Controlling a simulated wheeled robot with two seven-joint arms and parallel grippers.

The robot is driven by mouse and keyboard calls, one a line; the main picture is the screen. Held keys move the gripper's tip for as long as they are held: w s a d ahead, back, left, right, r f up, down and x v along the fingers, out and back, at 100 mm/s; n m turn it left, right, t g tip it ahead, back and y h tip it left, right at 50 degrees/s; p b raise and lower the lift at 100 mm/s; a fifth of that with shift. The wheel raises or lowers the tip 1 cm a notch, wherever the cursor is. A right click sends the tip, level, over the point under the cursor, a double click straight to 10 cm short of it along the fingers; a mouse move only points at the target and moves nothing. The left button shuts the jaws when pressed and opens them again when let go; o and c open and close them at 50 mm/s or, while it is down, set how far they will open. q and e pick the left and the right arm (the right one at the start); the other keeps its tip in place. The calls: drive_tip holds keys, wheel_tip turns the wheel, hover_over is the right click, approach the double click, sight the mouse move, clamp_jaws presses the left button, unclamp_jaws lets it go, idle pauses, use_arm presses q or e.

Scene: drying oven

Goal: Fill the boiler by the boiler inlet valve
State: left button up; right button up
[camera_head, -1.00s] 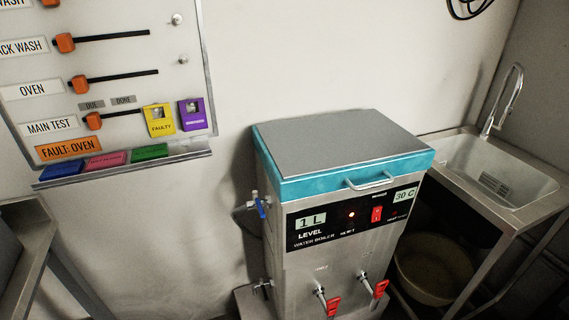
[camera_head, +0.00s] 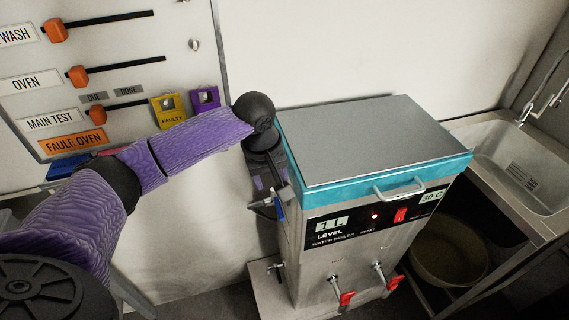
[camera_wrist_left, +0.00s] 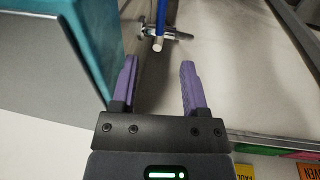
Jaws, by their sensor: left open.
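The water boiler (camera_head: 318,262) has a grey lid and a teal top band. Its front reads 1 L level and 30 C, with a lit red lamp and a red switch (camera_head: 400,215). The inlet valve's blue lever (camera_head: 279,208) is on its left side, also in the left wrist view (camera_wrist_left: 160,16). My left gripper (camera_head: 268,192) is beside the boiler's upper left side, close to the lever. In the left wrist view its purple fingers (camera_wrist_left: 158,66) are open and empty, with the lever just beyond the gap between them. My right gripper is not in view.
Two red-handled taps (camera_head: 347,298) are on the boiler's front. A sink (camera_head: 535,150) stands at the right, with a bucket (camera_head: 448,250) below it. The wall panel (camera_head: 130,75) has sliders and a FAULT: OVEN label. The wall is close behind the boiler.

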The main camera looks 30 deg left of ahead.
sight(277, 203)
use_arm(q)
drive_tip(key=f+b, duration=0.1)
drive_tip(key=f, duration=0.1)
drive_tip(key=f+b, duration=0.1)
drive_tip(key=f, duration=0.2)
drive_tip(key=w+f+b, duration=0.1)
drive_tip(key=f, duration=0.1)
drive_tip(key=shift+f, duration=0.25)
drive_tip(key=shift+w+d+f, duration=0.1)
drive_tip(key=shift+f, duration=0.15)
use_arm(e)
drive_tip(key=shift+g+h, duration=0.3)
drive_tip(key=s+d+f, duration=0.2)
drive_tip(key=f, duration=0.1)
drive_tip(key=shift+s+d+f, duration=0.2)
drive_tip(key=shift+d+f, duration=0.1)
